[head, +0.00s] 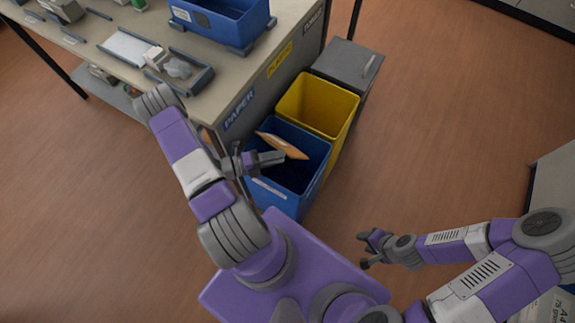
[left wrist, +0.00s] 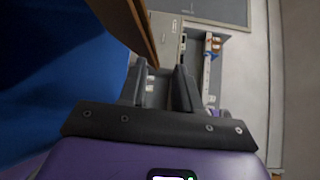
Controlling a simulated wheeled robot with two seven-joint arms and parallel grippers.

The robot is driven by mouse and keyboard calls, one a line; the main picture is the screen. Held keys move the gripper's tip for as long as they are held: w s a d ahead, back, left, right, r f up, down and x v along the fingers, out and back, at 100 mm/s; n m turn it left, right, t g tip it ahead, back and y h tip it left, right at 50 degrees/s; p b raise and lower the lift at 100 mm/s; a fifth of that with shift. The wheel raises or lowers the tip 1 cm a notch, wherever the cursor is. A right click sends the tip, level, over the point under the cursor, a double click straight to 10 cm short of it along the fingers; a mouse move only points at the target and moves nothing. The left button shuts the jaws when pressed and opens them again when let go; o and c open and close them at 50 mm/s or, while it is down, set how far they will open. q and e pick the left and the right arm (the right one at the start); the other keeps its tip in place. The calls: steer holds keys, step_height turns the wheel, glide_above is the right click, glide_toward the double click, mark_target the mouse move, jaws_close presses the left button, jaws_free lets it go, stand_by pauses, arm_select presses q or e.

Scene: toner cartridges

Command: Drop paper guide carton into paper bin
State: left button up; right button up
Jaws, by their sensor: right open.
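The orange-brown carton (head: 282,146) is flat and tilted over the mouth of the blue paper bin (head: 276,204). I cannot tell whether it touches the bin. My left gripper (head: 277,157) is over the bin, just below the carton in the head view. In the left wrist view my left gripper's fingers (left wrist: 158,88) stand apart, and the carton's edge (left wrist: 128,22) passes in front of them, with no clear grip on it. The blue bin (left wrist: 45,75) fills the left of that view. My right gripper (head: 370,248) is open and empty above the floor.
A yellow bin (head: 318,105) stands behind the blue one, with a grey lidded bin (head: 347,65) beyond. The workbench (head: 225,85), labelled PAPER on its side, holds a blue tray (head: 222,20) and a grey tray (head: 183,73).

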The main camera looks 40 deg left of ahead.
arm_select(q)
steer(key=shift+o, duration=0.2)
steer(key=shift+r, duration=0.15)
step_height(320, 180, up, 10)
steer(key=p, duration=0.4)
